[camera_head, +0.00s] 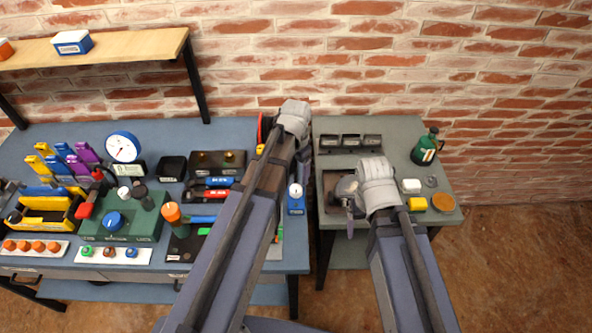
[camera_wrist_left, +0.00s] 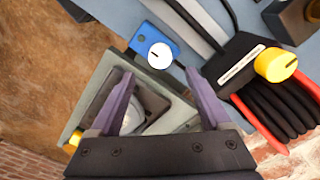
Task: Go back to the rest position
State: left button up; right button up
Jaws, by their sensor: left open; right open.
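My left gripper (camera_wrist_left: 160,105) is open in the left wrist view, its two purple fingers apart. Between and behind them lies a grey-green plate with a pale round part, partly hidden; I see nothing clearly gripped. In the head view my left arm reaches across the right end of the blue bench towards the brick wall, and its fingers are mostly hidden. My right gripper (camera_head: 349,206) is over the small grey table (camera_head: 327,214), by a dark tray. It is open, and its fingers are small and partly hidden by the wrist.
A blue box with a white dial (camera_head: 296,205) stands by my left arm. The blue bench (camera_head: 225,134) is crowded, with a green case (camera_head: 140,226) and a white gauge (camera_head: 123,147). A green bottle (camera_head: 426,150) stands on the small table. A wooden shelf (camera_head: 130,46) hangs upper left.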

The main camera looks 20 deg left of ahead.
pick_arm(q)
jog(key=s+d+n+y, duration=0.1)
jog(key=s+d+n, duration=0.1)
jog(key=s+d, duration=0.8)
jog(key=s, duration=0.4)
jog(key=shift+s+d, duration=0.25)
jog(key=shift+s, duration=0.05)
jog(key=shift+w, duration=0.1)
dwell(1.1)
